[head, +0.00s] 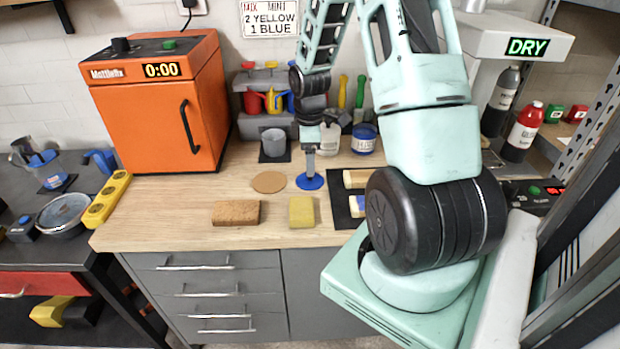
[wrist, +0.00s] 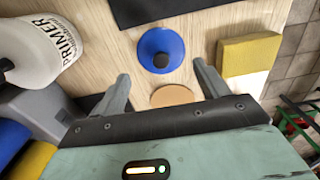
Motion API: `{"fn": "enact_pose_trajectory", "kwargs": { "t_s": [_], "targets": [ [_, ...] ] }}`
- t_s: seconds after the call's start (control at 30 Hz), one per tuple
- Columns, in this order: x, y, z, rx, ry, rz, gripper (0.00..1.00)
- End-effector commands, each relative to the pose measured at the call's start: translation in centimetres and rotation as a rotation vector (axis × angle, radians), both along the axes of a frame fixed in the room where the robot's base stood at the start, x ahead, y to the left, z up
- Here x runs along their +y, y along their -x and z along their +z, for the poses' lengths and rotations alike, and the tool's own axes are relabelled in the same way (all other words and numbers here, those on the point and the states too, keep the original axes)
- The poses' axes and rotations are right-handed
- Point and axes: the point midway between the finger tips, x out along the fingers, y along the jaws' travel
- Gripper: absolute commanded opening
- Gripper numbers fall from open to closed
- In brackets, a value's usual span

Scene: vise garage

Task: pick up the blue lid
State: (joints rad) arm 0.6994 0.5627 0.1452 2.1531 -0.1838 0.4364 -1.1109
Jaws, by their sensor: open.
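The blue lid (head: 304,184) lies flat on the wooden worktop, directly below my gripper in the head view. In the wrist view the lid (wrist: 148,40) is a round blue disc with a black knob at its middle. My gripper (wrist: 161,69) is open, its two fingers spread wide with nothing between them. The lid lies ahead of the fingertips and between their lines. In the head view my gripper (head: 310,170) points down over the lid and partly covers it; whether it touches the lid is not clear there.
A round tan disc (head: 268,182) lies left of the lid. A yellow sponge (head: 302,212) and a brown block (head: 236,213) lie in front. A primer bottle (wrist: 42,55), grey cup (head: 273,143) and blue-rimmed tub (head: 364,138) stand behind. A dark mat (head: 342,210) lies right.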

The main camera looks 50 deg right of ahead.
Motion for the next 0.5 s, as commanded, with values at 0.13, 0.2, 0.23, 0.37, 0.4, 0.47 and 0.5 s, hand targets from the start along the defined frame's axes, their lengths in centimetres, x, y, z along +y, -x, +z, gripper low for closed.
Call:
{"fn": "enact_pose_trajectory", "kwargs": {
  "t_s": [0.13, 0.2, 0.23, 0.37, 0.4, 0.47, 0.5],
  "targets": [
    [0.1, 0.2, -1.5, 0.005, -0.003, 0.001, 0.73],
    [0.2, 0.3, -2.5, 0.005, -0.003, 0.001, 0.73],
    [0.1, 0.3, -2.9, 0.005, -0.003, 0.0, 0.73],
    [0.1, 0.2, -4.5, 0.003, -0.002, 0.0, 0.73],
    [0.1, 0.2, -4.8, 0.003, -0.002, 0.0, 0.73],
    [0.1, 0.2, -5.0, 0.001, 0.0, 0.0, 0.73],
    [0.1, 0.2, -5.1, 0.001, -0.001, 0.0, 0.73]
  ]
}}
